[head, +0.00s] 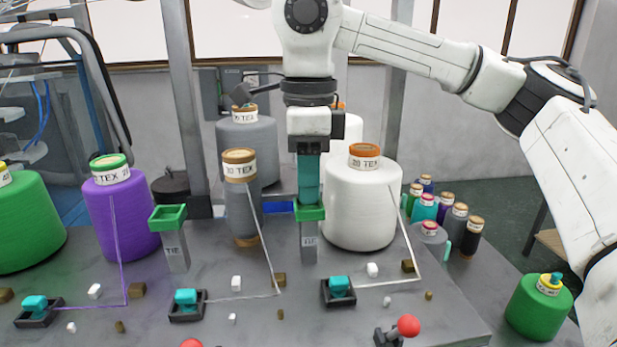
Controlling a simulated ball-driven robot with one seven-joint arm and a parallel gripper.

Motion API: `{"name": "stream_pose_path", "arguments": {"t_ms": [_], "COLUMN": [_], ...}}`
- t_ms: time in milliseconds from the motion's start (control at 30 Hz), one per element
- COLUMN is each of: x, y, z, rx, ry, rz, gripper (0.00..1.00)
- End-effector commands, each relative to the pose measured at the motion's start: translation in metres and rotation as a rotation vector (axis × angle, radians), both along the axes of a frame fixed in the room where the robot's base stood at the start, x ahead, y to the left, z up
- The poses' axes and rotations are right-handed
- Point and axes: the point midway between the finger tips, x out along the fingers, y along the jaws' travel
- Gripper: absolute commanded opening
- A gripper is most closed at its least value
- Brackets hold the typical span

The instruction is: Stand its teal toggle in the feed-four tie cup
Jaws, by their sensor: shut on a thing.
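My gripper (308,148) points straight down at the middle of the head view and is shut on a teal toggle (308,180). The toggle is upright, and its lower end meets the green rim of a grey tie cup (310,240). I cannot tell whether its end is inside the cup or just above or behind the rim. A second green-rimmed cup (176,250) with a tie label stands to the left, beside the purple cone. I cannot read a feed number on either cup.
A white yarn cone (362,205) stands close right of the held toggle, and a thin grey cone (240,195) stands to the left. Purple (120,220) and green cones stand further left. Teal blocks sit in black trays in front, with yarn running past. A red-knobbed lever (407,327) is at front right.

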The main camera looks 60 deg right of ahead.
Motion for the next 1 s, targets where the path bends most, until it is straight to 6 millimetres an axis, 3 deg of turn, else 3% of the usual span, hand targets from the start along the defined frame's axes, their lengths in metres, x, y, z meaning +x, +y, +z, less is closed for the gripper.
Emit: {"name": "stream_pose_path", "arguments": {"t_ms": [867,900,1000], "x": [-0.001,-0.001,-0.001], "y": [0.000,0.000,0.000], "z": [-0.019,-0.019,-0.020], "rx": [0.000,0.000,0.000], "ry": [0.007,0.007,0.007], "rz": [0.001,0.001,0.002], "gripper": [0.04,0.24,0.33]}}
